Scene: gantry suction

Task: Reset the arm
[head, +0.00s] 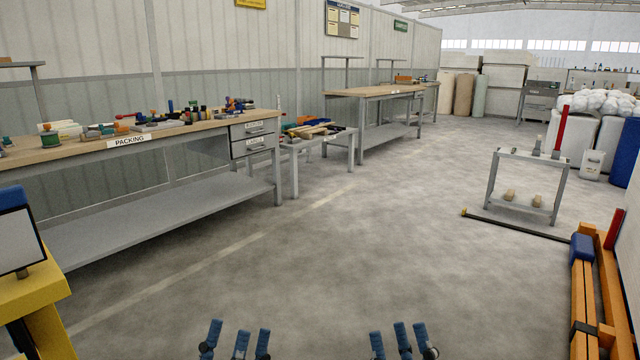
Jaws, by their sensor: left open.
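My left gripper (236,341) shows at the bottom edge of the head view, left of centre, with its blue fingers pointing up and spread apart. It is open and nothing is between its fingers. My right gripper (402,341) shows at the bottom edge, right of centre, with its blue fingers also spread and empty. Both grippers are over bare floor and touch nothing that I can see. The arms behind them are below the picture.
A packing bench (100,155) with many small items runs along the left wall. A yellow stand (45,300) is at the near left. Orange beams (585,300) lie at the right edge. A small grey rack (527,155) stands at right. The concrete floor (330,250) ahead is clear.

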